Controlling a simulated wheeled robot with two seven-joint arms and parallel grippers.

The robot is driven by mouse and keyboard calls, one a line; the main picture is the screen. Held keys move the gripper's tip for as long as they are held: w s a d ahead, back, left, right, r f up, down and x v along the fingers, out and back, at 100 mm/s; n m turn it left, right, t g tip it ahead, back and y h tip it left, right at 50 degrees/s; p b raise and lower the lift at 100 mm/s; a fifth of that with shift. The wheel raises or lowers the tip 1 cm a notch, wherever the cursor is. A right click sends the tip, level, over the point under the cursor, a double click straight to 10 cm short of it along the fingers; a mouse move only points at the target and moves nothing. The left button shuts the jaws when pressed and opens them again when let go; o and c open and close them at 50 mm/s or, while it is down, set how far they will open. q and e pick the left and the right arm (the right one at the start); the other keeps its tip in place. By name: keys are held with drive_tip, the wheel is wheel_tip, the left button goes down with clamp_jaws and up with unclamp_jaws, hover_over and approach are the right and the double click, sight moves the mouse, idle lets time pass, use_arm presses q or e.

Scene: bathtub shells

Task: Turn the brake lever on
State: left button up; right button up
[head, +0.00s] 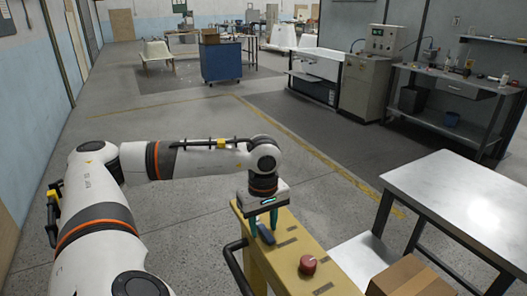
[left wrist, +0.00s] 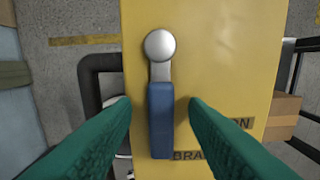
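The brake lever has a blue handle (left wrist: 161,120) on a round silver pivot (left wrist: 160,45), mounted on the yellow panel (left wrist: 220,50). In the left wrist view the handle points down from the pivot. In the head view the blue handle (head: 266,235) lies on top of the yellow stand (head: 287,235). My left gripper (head: 262,226) is over the panel. Its green fingers (left wrist: 160,115) are open, one on each side of the handle, with a visible gap to it. A dark label with "ON" is right of the handle; "BRA" shows beside its lower end. My right gripper is out of view.
A red knob (head: 308,265) stands on the yellow stand near the lever. A black rail (head: 235,265) runs along the stand's left side. A metal table (head: 465,195) and a cardboard box (head: 410,278) are to the right. Open floor lies beyond the stand.

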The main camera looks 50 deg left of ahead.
sight(263, 229)
use_arm(q)
wheel_tip(263, 229, up, 12)
idle(0.6)
idle(0.5)
